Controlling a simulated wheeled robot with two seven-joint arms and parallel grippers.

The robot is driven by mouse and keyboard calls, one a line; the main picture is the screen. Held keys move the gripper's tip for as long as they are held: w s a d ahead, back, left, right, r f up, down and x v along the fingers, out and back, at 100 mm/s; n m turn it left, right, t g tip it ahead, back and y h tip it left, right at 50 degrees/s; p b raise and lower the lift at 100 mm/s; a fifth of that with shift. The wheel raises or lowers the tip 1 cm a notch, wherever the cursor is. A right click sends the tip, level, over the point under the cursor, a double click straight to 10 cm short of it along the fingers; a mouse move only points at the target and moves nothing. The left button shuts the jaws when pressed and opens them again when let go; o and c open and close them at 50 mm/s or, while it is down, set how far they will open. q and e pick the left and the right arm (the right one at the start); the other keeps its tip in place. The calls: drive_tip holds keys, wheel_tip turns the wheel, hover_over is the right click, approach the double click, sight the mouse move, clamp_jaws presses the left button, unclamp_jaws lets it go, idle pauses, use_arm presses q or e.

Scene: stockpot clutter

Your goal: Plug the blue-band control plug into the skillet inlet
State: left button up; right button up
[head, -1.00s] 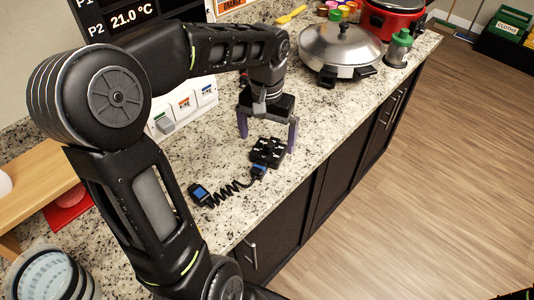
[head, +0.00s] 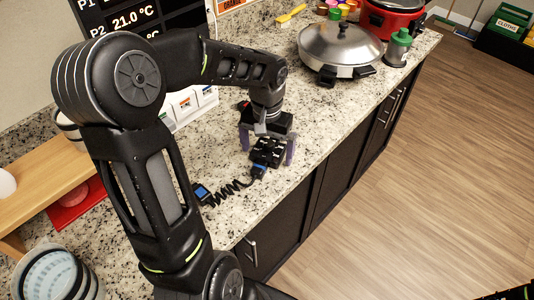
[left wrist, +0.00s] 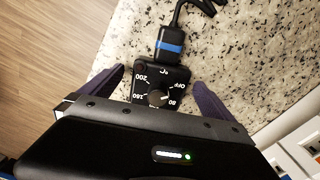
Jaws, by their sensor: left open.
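The blue-band control plug (head: 266,152) lies on the granite counter. It is a black box with a temperature dial, and its blue band (left wrist: 170,47) sits at the cord end. My left gripper (head: 268,149) is open above it, pointing down. In the left wrist view the gripper (left wrist: 160,90) has one purple finger on either side of the dial box (left wrist: 158,88), with gaps showing. The lidded steel skillet (head: 340,48) stands farther back on the counter with black fittings at its near side. I cannot make out its inlet.
A coiled black cord runs from the plug to a blue-faced block (head: 202,192). Labelled white sockets (head: 185,105) stand by the wall. A green-topped container (head: 398,47) and a red pot (head: 391,20) are near the skillet. The counter between plug and skillet is mostly clear.

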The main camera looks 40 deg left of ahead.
idle(0.3)
use_arm(q)
drive_tip(key=c, duration=1.7)
drive_tip(key=shift+r, duration=0.15)
wheel_tip(320, 180, up, 10)
drive_tip(key=shift+f+b, duration=0.1)
drive_tip(key=shift+b, duration=0.5)
